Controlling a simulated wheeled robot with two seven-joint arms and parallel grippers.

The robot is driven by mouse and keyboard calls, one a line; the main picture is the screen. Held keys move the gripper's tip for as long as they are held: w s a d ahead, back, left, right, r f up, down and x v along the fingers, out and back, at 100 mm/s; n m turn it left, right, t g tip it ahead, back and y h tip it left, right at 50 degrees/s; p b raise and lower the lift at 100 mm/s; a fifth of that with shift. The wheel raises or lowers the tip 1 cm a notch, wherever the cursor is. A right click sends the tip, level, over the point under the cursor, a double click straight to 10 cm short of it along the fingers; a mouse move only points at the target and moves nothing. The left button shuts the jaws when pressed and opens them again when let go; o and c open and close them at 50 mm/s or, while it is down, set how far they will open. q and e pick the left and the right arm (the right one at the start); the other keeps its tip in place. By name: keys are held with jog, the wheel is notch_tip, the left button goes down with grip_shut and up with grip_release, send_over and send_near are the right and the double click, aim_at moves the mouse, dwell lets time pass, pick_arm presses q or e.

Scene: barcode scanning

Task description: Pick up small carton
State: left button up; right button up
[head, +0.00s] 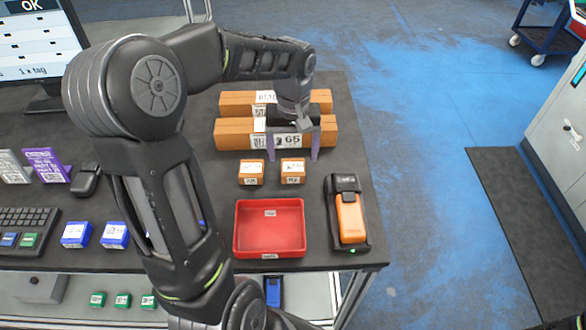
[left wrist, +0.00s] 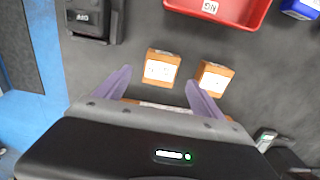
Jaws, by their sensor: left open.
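Two small orange-brown cartons with white labels stand side by side on the dark table: a left one (head: 251,172) and a right one (head: 293,171). In the left wrist view the right one (left wrist: 161,67) lies ahead of the gap between the fingertips, and the left one (left wrist: 213,78) is just outside that gap. My left gripper (head: 293,157) is open and empty, its purple fingers in front of the long cartons and pointing toward the small ones. It also shows in the left wrist view (left wrist: 157,76). My right gripper is not in view.
Two long cartons (head: 228,134) lie behind the small ones, partly hidden by my gripper. A red tray (head: 270,233) is nearer the front edge, with an orange-black scanner in its dock (head: 349,215) at right. Blue boxes (head: 77,235) and a keyboard (head: 28,220) are at left.

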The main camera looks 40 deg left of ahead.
aim_at(293, 167)
pick_arm(q)
notch_tip(293, 167, down, 5)
jog(key=shift+f+p, duration=0.1)
jog(key=shift+p, duration=0.65)
jog(key=shift+c, duration=0.4)
jog(key=c, duration=1.5)
notch_tip(293, 167, up, 10)
jog(key=shift+r+b, duration=0.1)
jog(key=shift+b, duration=0.6)
